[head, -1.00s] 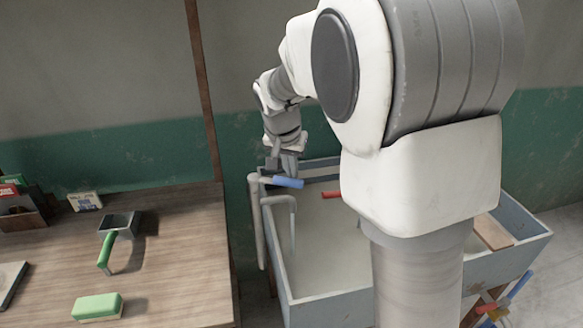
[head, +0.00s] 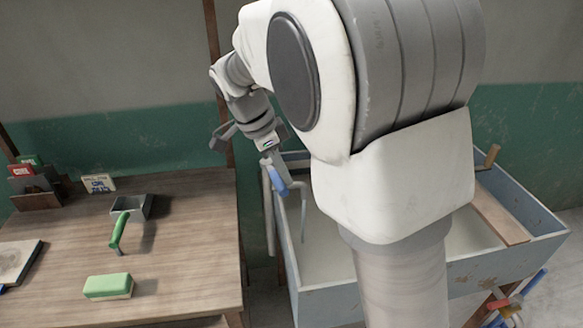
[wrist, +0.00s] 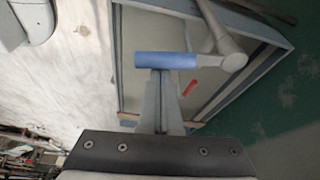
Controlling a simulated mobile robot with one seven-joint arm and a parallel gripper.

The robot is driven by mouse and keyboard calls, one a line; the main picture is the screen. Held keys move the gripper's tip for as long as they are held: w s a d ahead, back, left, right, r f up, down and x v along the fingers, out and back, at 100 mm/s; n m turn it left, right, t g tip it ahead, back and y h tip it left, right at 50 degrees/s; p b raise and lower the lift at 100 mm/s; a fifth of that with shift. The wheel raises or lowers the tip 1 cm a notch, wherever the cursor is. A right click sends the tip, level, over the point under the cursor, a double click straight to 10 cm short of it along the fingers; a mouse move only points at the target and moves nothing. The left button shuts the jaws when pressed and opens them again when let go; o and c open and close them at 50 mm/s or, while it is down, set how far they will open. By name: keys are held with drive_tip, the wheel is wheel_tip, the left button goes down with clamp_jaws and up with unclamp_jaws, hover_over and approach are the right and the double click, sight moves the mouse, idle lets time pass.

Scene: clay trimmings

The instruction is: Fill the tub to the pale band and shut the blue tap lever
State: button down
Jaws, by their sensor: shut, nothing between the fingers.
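The blue-grey tub (head: 288,245) stands right of the table, with pale, cloudy liquid (head: 325,250) inside. My arm hides much of it, and I cannot clearly make out the pale band or the level against it. The blue tap lever (head: 279,181) is at the tub's back left corner, slanting toward the front in the head view. A curved grey spout (head: 303,205) hangs over the tub; I cannot tell whether it runs. My gripper (wrist: 162,92) is shut and empty, its fingertips right at the lever (wrist: 165,61) in the wrist view, perhaps touching it.
A red piece (wrist: 190,88) shows in the tub. A board (head: 500,215) lies across the tub's right end. The wooden table (head: 190,260) holds a green-handled scoop (head: 118,232), a green sponge-like block (head: 108,286) and a card (head: 99,183). Coloured pipework (head: 508,303) is low at front right.

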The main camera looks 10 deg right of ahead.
drive_tip(key=shift+s+a, duration=0.15)
drive_tip(key=shift+a, duration=0.5)
idle(0.3)
